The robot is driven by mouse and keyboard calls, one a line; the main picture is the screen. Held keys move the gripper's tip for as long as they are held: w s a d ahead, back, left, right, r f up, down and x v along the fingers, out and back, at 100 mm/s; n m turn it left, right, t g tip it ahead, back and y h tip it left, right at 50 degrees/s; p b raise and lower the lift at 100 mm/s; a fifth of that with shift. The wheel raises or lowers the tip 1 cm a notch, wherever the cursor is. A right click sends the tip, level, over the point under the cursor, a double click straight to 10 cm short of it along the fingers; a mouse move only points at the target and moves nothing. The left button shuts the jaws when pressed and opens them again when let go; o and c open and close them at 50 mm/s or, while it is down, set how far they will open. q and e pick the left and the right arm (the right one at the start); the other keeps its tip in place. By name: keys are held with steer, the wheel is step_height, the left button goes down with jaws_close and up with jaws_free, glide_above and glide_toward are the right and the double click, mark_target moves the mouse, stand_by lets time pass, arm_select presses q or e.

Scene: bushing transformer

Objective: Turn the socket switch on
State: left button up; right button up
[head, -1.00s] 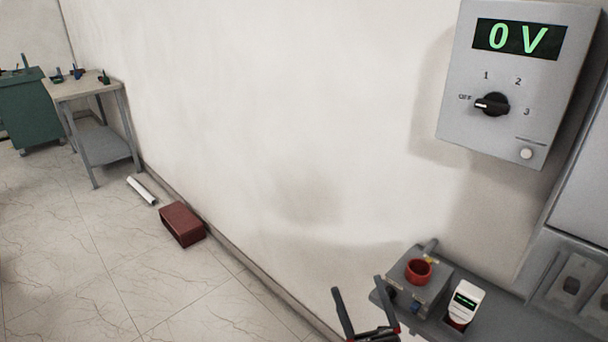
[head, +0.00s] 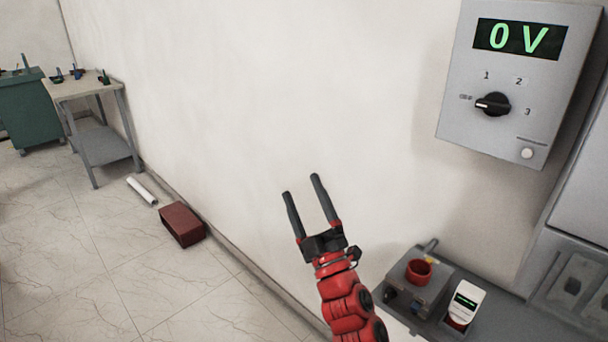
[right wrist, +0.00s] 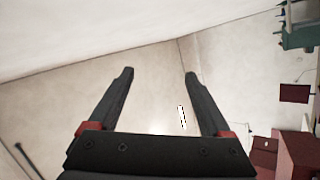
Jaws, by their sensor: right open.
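A grey wall box (head: 461,132) hangs at the upper right of the head view. Its display (head: 518,39) reads 0 V. Its black rotary knob (head: 492,104) has its pointer turned left to the OFF mark, with 1, 2 and 3 around it. A grey socket unit (head: 404,298) with a red round socket (head: 418,272) stands below on the bench; I cannot make out its switch clearly. My right gripper (head: 301,185) is open and empty, raised in front of the bare wall, left of both boxes. It also shows in the right wrist view (right wrist: 160,75). My left gripper is not visible.
A white device with a small dark screen (head: 466,300) sits right of the socket unit. Grey panels (head: 580,200) close off the right side. A red-brown box (head: 182,225) and white tube (head: 141,191) lie on the floor. A grey table (head: 105,149) stands far left.

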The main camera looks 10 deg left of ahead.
steer(key=shift+w+a+r+m+t+h, duration=0.1)
steer(key=shift+w+r+m+t+h, duration=0.15)
steer(key=shift+r+h, duration=0.35)
steer(key=shift+w+d+r+m+t+h, duration=0.15)
steer(key=shift+r+m+t+h, duration=0.15)
steer(key=shift+r, duration=0.5)
steer(key=shift+w+a+r+m+t+h, duration=0.15)
steer(key=shift+w+r+m+t+h, duration=0.2)
steer(key=shift+r, duration=0.35)
steer(key=shift+s, duration=0.15)
